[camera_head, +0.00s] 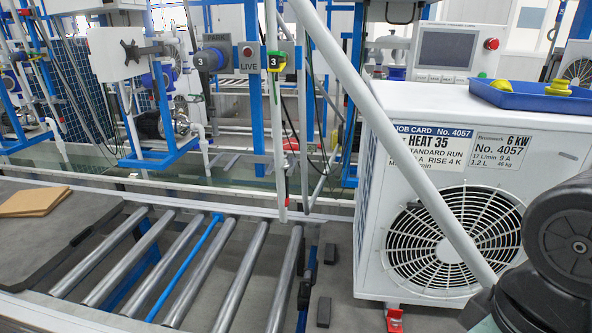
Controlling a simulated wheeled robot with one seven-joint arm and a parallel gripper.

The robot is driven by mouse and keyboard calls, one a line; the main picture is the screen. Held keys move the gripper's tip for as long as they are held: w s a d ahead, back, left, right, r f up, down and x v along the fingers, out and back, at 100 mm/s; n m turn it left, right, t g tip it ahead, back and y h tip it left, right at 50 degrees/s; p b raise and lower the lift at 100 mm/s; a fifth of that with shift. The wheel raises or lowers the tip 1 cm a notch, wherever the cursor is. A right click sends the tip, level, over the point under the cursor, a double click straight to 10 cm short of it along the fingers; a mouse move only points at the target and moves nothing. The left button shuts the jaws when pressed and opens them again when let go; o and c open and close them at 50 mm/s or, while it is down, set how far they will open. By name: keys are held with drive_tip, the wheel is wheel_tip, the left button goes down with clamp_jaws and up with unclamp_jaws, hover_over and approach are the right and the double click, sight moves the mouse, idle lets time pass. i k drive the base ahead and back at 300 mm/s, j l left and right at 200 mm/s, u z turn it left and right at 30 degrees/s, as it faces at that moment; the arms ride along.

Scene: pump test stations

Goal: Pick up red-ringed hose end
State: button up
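A pale hose hangs down behind the roller conveyor, and its lower end with a small red ring (286,201) hangs free just above the conveyor's back edge. A second pale hose (304,150) hangs close to its right; any ring on it is too small to tell. Black and grey parts of my arm show at the lower right, in front of the white heat pump unit. My gripper is not in view, so whether it holds anything does not show.
The white unit (374,240) with a fan grille stands right of the conveyor rollers (240,275). A blue tray (530,98) with yellow parts lies on it. A thick pale tube (400,158) crosses diagonally in front. Brown boards (33,201) lie at left. The rollers are clear.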

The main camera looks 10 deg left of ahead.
sight(287, 162)
drive_tip(key=z, duration=1.25)
drive_tip(key=u, duration=2.1)
drive_tip(key=i+l+u, duration=0.15)
drive_tip(key=l, duration=0.2)
drive_tip(key=i+l+u, duration=0.2)
drive_tip(key=l, duration=0.2)
drive_tip(key=i, duration=0.05)
